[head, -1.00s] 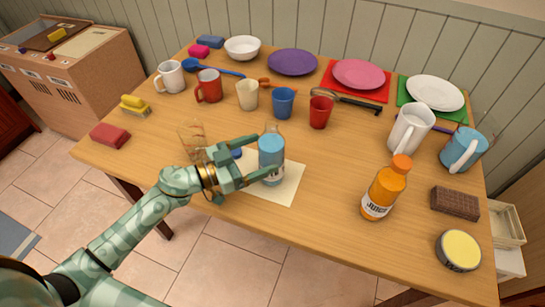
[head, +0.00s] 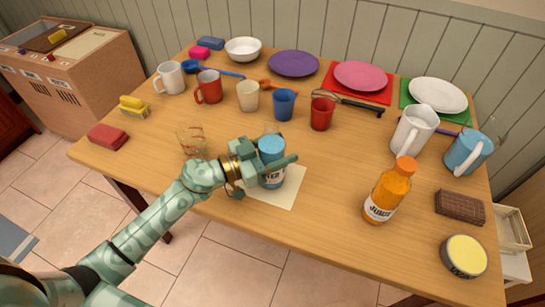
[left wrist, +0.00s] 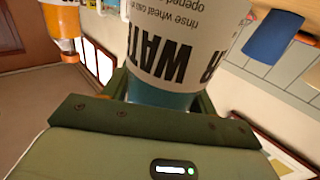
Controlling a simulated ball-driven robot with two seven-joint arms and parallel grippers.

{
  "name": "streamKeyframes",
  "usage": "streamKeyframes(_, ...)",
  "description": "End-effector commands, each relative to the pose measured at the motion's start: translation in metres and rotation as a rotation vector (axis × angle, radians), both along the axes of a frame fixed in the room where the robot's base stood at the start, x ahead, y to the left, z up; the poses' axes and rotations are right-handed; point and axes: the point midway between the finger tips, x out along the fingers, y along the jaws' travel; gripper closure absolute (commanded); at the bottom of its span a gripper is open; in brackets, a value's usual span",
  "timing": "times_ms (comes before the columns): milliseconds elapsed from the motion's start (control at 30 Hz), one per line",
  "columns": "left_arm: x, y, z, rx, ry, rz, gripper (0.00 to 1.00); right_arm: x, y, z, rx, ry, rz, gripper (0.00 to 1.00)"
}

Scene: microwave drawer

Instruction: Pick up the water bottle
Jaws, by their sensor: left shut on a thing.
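The water bottle (head: 271,149) is blue with a white label and stands upright over the cream paper sheet (head: 287,192) near the table's front edge. My left gripper (head: 273,164) is around its middle and shut on it; the fingers hide part of the bottle. In the left wrist view the bottle's label (left wrist: 180,40) fills the space between the fingers, with the letters "WAT" upside down. I cannot tell whether the bottle's base touches the sheet. My right gripper is not in view.
A glass (head: 192,141) stands close to the left of my left gripper. The orange juice bottle (head: 388,190) stands to the right. Cups such as the blue cup (head: 284,104) and red cup (head: 322,113) stand behind. The table between water and juice bottles is clear.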

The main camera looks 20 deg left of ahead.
Motion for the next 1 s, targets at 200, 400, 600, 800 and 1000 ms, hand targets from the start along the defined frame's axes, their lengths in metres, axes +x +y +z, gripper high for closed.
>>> streamKeyframes(200, 0.0, 0.0, 0.006, 0.001, -0.002, 0.0, 0.79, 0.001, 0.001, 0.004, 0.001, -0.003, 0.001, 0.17)
streamKeyframes(400, 0.0, 0.0, 0.036, 0.002, -0.007, -0.001, 0.79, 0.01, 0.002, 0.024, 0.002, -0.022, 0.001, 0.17)
streamKeyframes(600, -0.034, 0.0, 0.084, 0.001, -0.008, -0.002, 0.79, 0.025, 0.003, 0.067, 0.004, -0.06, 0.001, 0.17)
streamKeyframes(800, -0.085, 0.0, 0.113, -0.001, 0.0, -0.002, 0.79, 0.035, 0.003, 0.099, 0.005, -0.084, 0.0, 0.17)
streamKeyframes(1000, -0.123, 0.001, 0.126, -0.001, -0.001, 0.0, 0.79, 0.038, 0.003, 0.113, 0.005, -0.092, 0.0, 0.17)
